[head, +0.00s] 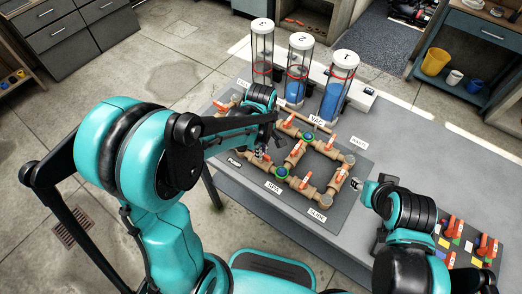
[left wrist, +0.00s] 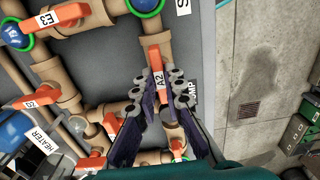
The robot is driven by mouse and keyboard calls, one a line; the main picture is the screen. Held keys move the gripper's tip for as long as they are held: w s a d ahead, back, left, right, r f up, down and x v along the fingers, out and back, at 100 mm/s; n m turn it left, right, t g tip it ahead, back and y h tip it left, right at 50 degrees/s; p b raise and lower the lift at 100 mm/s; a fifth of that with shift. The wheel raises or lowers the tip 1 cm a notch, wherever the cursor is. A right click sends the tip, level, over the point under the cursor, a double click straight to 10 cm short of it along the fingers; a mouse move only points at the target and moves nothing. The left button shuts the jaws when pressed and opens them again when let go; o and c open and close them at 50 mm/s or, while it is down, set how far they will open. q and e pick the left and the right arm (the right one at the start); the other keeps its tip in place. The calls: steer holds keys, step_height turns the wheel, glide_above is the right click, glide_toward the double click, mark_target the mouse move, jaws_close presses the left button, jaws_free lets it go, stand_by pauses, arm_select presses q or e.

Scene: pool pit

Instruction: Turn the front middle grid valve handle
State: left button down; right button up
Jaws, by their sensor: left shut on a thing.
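The grid of tan pipes (head: 317,190) lies on a dark board on the table, with several orange valve handles. In the left wrist view an orange handle labelled A2 (left wrist: 155,66) sits on a tan pipe between the two fingers of my left gripper (left wrist: 160,92). The fingers are shut on this handle. In the head view my left gripper (head: 263,152) is low over the left part of the pipe grid, and my arm hides much of that area. My right gripper (head: 370,187) is at the board's right edge, apart from the pipes; its jaw opening is unclear.
Neighbouring orange handles, such as E3 (left wrist: 63,15), are close to my left gripper. A panel with red levers (head: 455,228) is at the right. The grey table (head: 420,140) is clear behind my right gripper.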

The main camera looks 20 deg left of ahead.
arm_select(q)
steer(key=c, duration=1.6)
jaws_free()
step_height(320, 180, up, 12)
steer(key=s+a+f+m+t+b, duration=0.1)
steer(key=s+a+m+t, duration=0.1)
steer(key=s+m, duration=0.3)
steer(key=s+a+f+m+t+b, duration=0.1)
steer(key=s+a+m+t, duration=0.1)
steer(key=s+m+t, duration=0.3)
steer(key=m, duration=0.4)
steer(key=shift+a+f, duration=0.25)
steer(key=shift+a, duration=0.05)
